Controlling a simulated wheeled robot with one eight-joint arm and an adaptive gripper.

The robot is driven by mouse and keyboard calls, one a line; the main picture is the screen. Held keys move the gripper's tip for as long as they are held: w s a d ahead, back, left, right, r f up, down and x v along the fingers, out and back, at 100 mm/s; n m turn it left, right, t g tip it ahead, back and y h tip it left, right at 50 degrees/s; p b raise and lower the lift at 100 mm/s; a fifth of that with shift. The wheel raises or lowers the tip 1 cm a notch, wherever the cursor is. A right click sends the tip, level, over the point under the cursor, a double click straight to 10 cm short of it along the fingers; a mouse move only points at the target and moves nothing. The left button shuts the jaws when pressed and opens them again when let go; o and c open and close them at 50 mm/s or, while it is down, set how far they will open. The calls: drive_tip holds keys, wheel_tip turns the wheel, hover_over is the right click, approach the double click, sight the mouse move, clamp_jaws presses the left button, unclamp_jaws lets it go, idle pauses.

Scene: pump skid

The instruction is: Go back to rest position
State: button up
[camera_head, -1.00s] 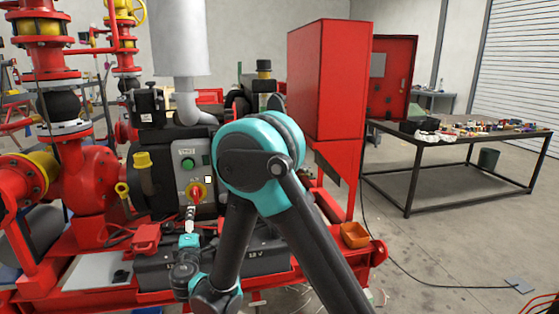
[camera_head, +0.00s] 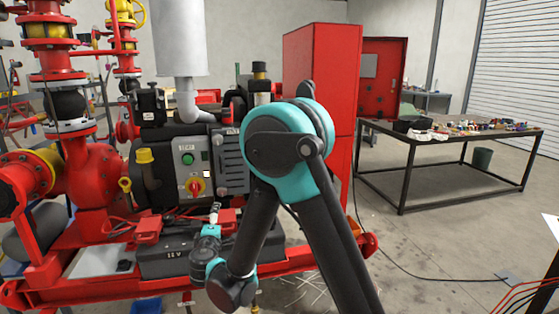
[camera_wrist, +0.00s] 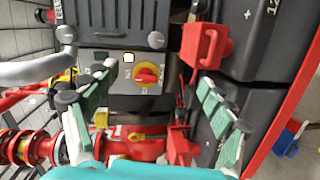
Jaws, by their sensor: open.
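My gripper (camera_head: 215,211) is open and empty in the head view, small and partly merged with the background, in front of the pump skid's control panel (camera_head: 189,172). In the wrist view my gripper (camera_wrist: 136,90) shows two spread fingers with green pads and nothing between them. The panel's red rotary switch on a yellow plate (camera_wrist: 147,75) lies beyond the fingers, apart from them. My arm bends high at a teal joint, right of the panel.
Black batteries (camera_head: 170,262) with red terminal covers sit on the red skid frame (camera_head: 70,294), below my gripper. A tall red cabinet (camera_head: 310,75) stands behind my arm. A workbench (camera_head: 440,150) with small items stands at the right. Cables lie on the open floor at the right.

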drive_tip(key=s+d+f+m+g+h, duration=0.1)
drive_tip(key=d+m+g+h, duration=0.15)
drive_tip(key=d, duration=0.75)
drive_tip(key=d+f+m+g+h, duration=0.15)
drive_tip(key=d+m, duration=0.25)
drive_tip(key=d, duration=0.6)
drive_tip(key=s+d+f+m+g+h, duration=0.1)
drive_tip(key=d+m+g, duration=0.2)
drive_tip(key=d, duration=0.7)
drive_tip(key=s+d+f+m+g+y, duration=0.1)
drive_tip(key=s+d+f+m+g, duration=0.1)
drive_tip(key=s, duration=0.7)
drive_tip(key=s+d+f+m+g+y, duration=0.2)
drive_tip(key=s+d+f+m+g, duration=0.1)
drive_tip(key=s+d+m, duration=0.3)
drive_tip(key=s+d+f, duration=0.1)
drive_tip(key=s+d, duration=0.1)
drive_tip(key=s, duration=0.2)
drive_tip(key=shift+s+d+f, duration=0.25)
drive_tip(key=shift+d+f, duration=0.05)
drive_tip(key=shift+f, duration=0.1)
drive_tip(key=shift+m, duration=0.25)
